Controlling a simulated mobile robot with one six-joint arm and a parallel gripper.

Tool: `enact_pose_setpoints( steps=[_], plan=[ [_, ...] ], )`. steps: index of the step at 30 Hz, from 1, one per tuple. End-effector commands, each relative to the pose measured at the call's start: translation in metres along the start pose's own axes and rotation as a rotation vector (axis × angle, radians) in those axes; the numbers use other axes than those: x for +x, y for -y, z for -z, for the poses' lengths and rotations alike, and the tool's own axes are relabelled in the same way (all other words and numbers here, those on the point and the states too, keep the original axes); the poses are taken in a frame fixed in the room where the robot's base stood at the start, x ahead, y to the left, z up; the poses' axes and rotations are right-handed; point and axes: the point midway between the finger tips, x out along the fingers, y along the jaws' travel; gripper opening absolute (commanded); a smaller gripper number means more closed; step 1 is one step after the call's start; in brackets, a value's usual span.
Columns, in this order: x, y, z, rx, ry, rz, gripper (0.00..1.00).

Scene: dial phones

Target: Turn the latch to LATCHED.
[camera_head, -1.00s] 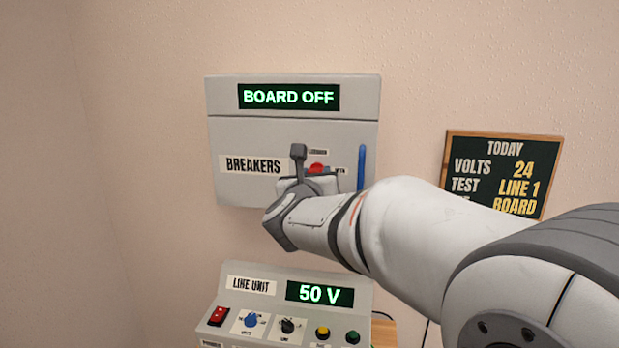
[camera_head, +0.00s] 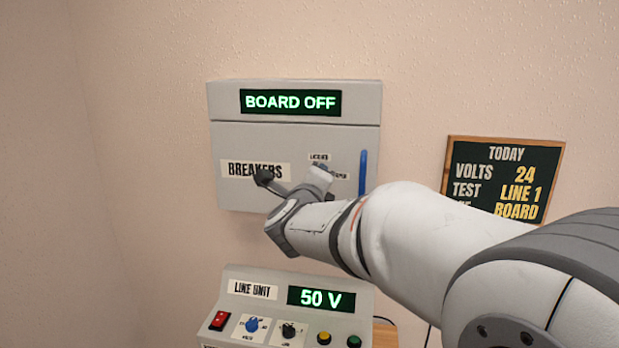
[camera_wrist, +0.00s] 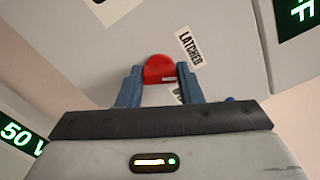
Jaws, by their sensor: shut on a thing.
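The latch (camera_wrist: 158,70) is a red rounded knob on the grey breaker box (camera_head: 240,192). In the wrist view it sits between the two blue fingers of my gripper (camera_wrist: 160,72), which is shut on it. The LATCHED label (camera_wrist: 190,47) lies just above and right of the knob. Another label shows only partly between the fingers. In the head view my gripper (camera_head: 320,172) is at the box front, its wrist turned to the left, and hides the knob. The box display (camera_head: 291,102) reads BOARD OFF.
A blue upright handle (camera_head: 362,172) is close to the right of my gripper on the box. Below stands the line unit (camera_head: 250,304), reading 50 V, with a red switch, knobs and buttons. A TODAY board (camera_head: 502,180) hangs at the right. The wall at left is bare.

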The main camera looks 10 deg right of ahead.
Motion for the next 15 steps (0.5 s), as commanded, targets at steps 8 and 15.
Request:
enact_pose_setpoints(
  steps=[8, 15],
  plan=[
    [0.0001, 0.0015, -0.0019, -0.240, 0.003, -0.001, 0.10],
    [0.0000, 0.0012, -0.0012, -0.386, 0.002, -0.001, 0.10]
  ],
)
